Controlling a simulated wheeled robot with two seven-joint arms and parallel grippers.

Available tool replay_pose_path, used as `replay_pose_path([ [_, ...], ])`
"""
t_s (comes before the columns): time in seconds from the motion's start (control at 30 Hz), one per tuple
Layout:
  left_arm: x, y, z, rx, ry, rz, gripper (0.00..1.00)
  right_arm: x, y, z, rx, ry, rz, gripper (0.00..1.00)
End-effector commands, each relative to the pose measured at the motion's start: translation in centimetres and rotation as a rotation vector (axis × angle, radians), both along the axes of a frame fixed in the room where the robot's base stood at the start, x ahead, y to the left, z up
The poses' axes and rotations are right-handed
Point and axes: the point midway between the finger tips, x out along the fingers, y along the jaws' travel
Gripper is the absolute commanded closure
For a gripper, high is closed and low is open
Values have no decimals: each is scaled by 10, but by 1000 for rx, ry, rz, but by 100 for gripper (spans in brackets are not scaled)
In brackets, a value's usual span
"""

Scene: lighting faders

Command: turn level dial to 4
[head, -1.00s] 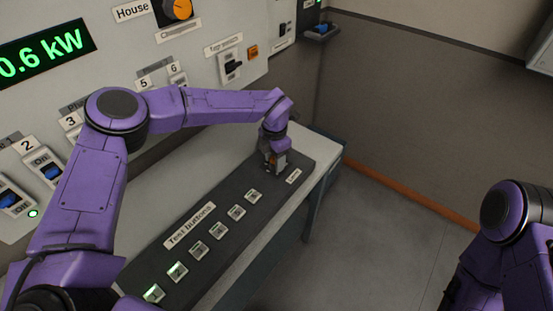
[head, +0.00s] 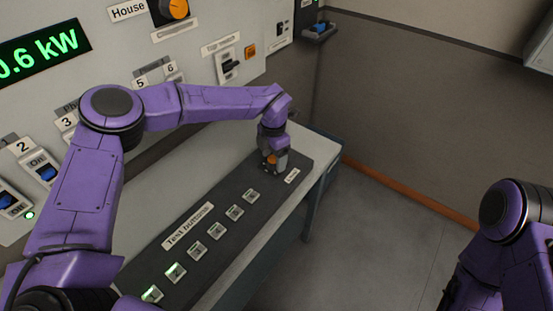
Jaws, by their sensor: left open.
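My left gripper (head: 272,164) points down at the far end of the dark console strip (head: 190,263). It is open, with its fingertips low over the strip beside a small white label (head: 292,176) too small to read. A small orange patch (head: 272,159) shows at the fingers. It may be the level dial's knob, but the gripper hides most of that spot, and I cannot tell whether the fingers touch it. No scale or pointer is readable there. Part of my right arm shows at the right edge; its gripper is out of the picture.
A row of square test buttons (head: 217,231) with a label (head: 187,226) lies on the strip. The upright panel holds an orange House dial (head: 176,9), a green power display (head: 40,50) and several switches. Open floor (head: 370,240) lies to the right.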

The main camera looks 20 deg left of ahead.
Motion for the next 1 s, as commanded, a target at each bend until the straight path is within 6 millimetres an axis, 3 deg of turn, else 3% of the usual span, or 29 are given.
replay_pose_path([
  [0.3,-1,-3,70,-1,-6,-3,30,0,0,-21,0,0,0,57],
  [0.43,-1,-3,90,0,-5,-3,30,0,0,-23,0,0,0,57],
  [1.0,-1,-3,97,0,-1,-3,30,0,0,-23,0,0,0,57],
])
